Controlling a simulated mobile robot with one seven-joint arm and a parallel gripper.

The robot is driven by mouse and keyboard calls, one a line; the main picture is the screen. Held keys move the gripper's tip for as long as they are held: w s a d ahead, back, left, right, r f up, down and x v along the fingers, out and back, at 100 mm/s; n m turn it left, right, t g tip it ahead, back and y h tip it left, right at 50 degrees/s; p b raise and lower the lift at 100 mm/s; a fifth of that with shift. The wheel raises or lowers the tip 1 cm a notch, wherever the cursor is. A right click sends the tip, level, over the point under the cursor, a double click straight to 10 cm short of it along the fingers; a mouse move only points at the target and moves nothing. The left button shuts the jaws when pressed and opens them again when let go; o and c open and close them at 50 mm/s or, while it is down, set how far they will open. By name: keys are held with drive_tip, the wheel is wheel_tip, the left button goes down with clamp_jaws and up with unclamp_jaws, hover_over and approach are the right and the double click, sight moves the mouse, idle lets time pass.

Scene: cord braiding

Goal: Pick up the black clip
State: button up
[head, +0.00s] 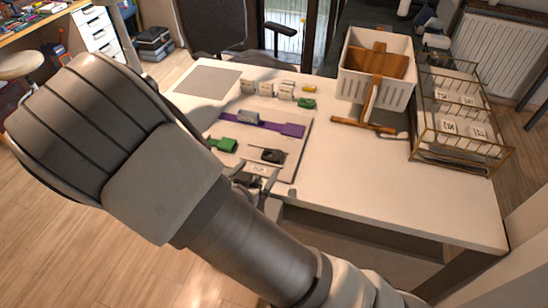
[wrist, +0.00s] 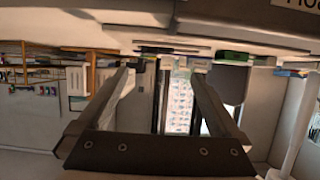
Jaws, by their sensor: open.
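The black clip (head: 272,155) lies on the pale board (head: 291,163) at its near right part, below the purple strip (head: 265,124). My gripper (head: 258,179) is just nearer to me than the clip, at the board's near edge, and apart from it in the head view. In the wrist view my gripper (wrist: 165,66) shows two spread fingers with nothing between them. That view looks upside down and low across the table; I cannot surely pick out the black clip there. My arm hides part of the board's left side.
Green clips (head: 222,144) (head: 306,103) and a grey clip (head: 248,116) lie nearby. Small pale blocks (head: 267,88) stand behind. The table's front right (head: 400,190) is clear.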

sight(270, 158)
drive_tip(key=x, duration=0.3)
drive_tip(key=shift+w+f, duration=0.1)
drive_tip(key=shift+f+b+x, duration=0.15)
drive_tip(key=shift+b+x, duration=0.25)
drive_tip(key=shift+x, duration=0.95)
drive_tip(key=shift+f+b+x, duration=0.1)
drive_tip(key=shift+b+x, duration=0.25)
drive_tip(key=shift+x, duration=1.05)
drive_tip(key=shift+s+d, duration=0.15)
drive_tip(key=shift+s, duration=0.1)
drive_tip(key=c, duration=1.3)
